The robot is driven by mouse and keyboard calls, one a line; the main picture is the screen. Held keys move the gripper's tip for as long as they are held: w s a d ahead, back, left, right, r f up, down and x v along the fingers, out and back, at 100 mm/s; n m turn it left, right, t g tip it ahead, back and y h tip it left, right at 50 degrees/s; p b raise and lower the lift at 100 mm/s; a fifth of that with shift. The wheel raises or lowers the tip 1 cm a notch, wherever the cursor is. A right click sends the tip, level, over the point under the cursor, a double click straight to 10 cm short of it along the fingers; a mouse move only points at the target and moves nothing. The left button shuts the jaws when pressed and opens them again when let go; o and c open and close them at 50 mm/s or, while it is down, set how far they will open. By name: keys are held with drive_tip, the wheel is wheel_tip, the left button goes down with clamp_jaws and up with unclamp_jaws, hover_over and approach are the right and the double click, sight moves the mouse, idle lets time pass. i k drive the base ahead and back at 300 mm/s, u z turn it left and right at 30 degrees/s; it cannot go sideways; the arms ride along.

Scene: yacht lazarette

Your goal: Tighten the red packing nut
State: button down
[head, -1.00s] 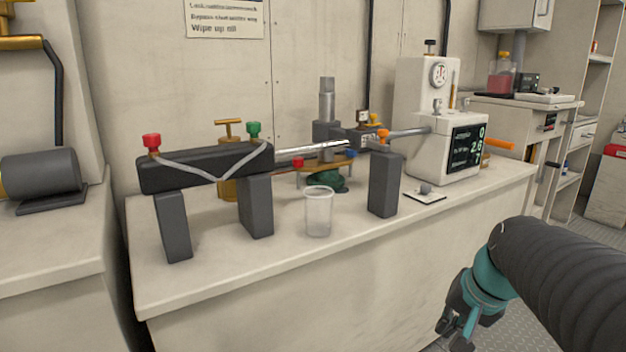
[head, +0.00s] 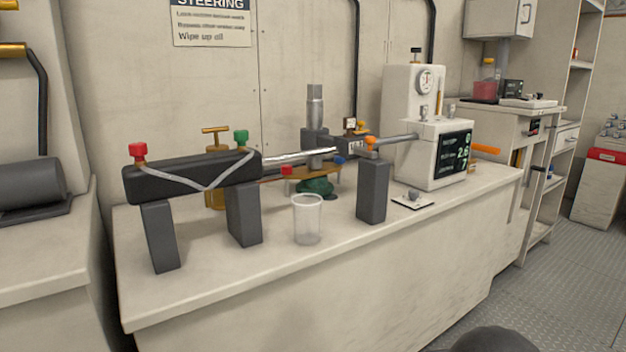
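A red knob-like fitting (head: 138,151) stands upright on the left end of a black cylinder (head: 165,182). A green fitting (head: 241,138) stands near the cylinder's right end, and a clear hose (head: 205,189) runs between the two. I cannot tell which red part is the packing nut. My gripper is out of view; only a dark rounded part of my arm shows at the bottom edge.
The cylinder stands on grey blocks (head: 243,215) on a pale bench (head: 220,280). A white machine with a screen (head: 445,155) stands at the right. The floor (head: 540,270) is clear at the right.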

sight(286, 170)
drive_tip(key=k, duration=1.2)
drive_tip(key=z, duration=0.8)
drive_tip(key=i, duration=1.45)
drive_tip(key=u, duration=0.35)
